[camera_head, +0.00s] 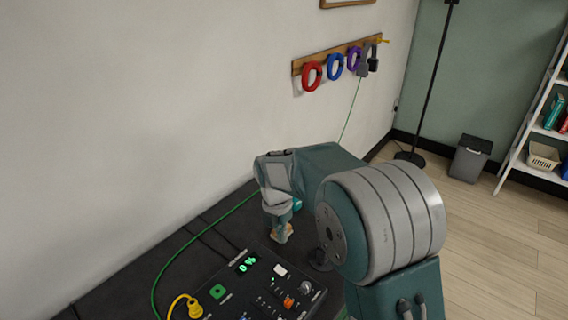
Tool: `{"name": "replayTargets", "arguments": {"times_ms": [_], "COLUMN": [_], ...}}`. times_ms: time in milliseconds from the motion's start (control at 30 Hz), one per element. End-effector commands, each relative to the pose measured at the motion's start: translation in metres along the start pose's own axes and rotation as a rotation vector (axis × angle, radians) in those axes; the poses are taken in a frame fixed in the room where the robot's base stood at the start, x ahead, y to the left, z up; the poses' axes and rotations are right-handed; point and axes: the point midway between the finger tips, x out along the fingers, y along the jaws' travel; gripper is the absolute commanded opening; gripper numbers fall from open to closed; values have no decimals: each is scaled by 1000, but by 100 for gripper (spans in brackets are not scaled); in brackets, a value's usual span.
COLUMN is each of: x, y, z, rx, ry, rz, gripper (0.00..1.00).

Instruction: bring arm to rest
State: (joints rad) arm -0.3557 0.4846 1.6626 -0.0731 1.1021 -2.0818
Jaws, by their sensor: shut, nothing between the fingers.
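My arm extends from the lower right over the dark table, bent at a large grey and teal joint. My gripper (282,235) points down at the arm's far end, above or beside the back edge of the black control panel (225,308). Its fingers are small in view and look closed, with nothing seen between them. I cannot tell whether the fingertips touch anything. The arm hides part of the table behind it.
A green cable (160,280) runs along the table by the wall. A wooden rack (298,67) holds coloured rings. A bin (470,158) and shelf stand at right; floor there is clear.

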Motion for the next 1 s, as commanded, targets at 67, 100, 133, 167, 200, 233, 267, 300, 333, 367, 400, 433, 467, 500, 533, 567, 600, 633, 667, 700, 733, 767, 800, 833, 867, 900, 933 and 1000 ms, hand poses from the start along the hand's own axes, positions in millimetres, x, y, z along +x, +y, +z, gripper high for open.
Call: {"name": "replayTargets", "arguments": {"times_ms": [67,100,133,167,200,233,267,300,333,367,400,433,467,500,533,567,600,633,667,700,733,767,800,833,867,900,933,1000], "x": [-4,-9,-14,-20,-29,-37,-44,-54,-60,-66,-73,-79,-84,-90,-95,-99,-104,-107,-110,-114,-116,-118,-120,-122,-123,-124,-124,-124], "y": [-4,-8,-13,-19,-30,-38,-47,-59,-68,-76,-87,-95,-104,-114,-122,-130,-142,-150,-158,-170,-178,-186,-196,-204,-212,-222,-229,-246], "z": [1,2,2,3,4,4,4,4,3,2,0,-1,-3,-6,-8,-10,-13,-16,-18,-22,-26,-29,-33,-36,-40,-45,-49,-57], "rx": [25,56,91,135,205,265,330,416,482,545,631,694,758,842,905,969,1053,1116,1179,1263,1325,1387,1471,1532,1594,1676,1737,1880], "ry": [-3,-6,-8,-12,-15,-18,-20,-22,-22,-22,-21,-19,-17,-14,-11,-6,1,7,14,24,33,43,57,69,82,101,116,155], "rz": [7,15,24,36,53,67,84,105,121,136,157,172,188,211,227,244,265,282,301,324,341,358,382,401,419,442,460,503], "gripper": [0,0,0,0,0,0,0,0,0,0,0,0,0,0,0,0,0,0,0,0,0,0,0,0,0,0,0,0]}}
